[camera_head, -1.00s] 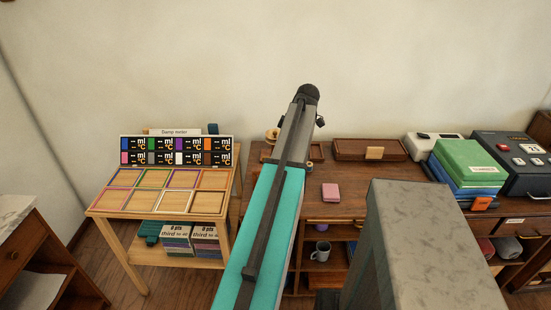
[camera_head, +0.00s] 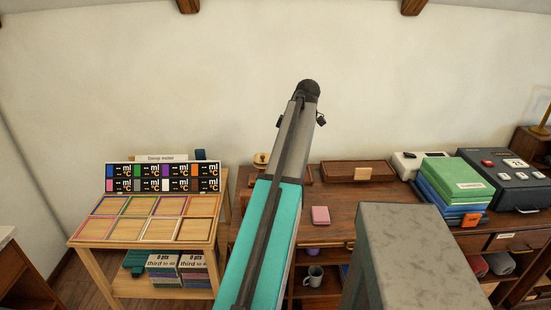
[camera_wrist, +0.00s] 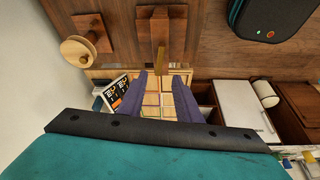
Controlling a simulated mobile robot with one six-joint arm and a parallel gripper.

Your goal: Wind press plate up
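I cannot make out a press, its plate or a winding handle for certain in either view. My gripper (camera_wrist: 161,76) shows in the wrist view as two purple fingers spread apart, with nothing held between them. In the head view my arm rises through the middle and the fingers cannot be seen. In the wrist view a round pale wooden disc on a post (camera_wrist: 78,52) is at upper left, beside a wooden block (camera_wrist: 156,28). Both are apart from the fingers. A small round wooden piece (camera_head: 261,159) shows behind my arm in the head view.
A stand with coloured cards and framed tiles (camera_head: 150,242) is at left. The brown desk (camera_head: 335,231) holds a pink block (camera_head: 320,215), a wooden tray (camera_head: 340,170), a green and blue stack (camera_head: 452,180) and a dark machine (camera_head: 497,183). A mug (camera_head: 313,275) sits below.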

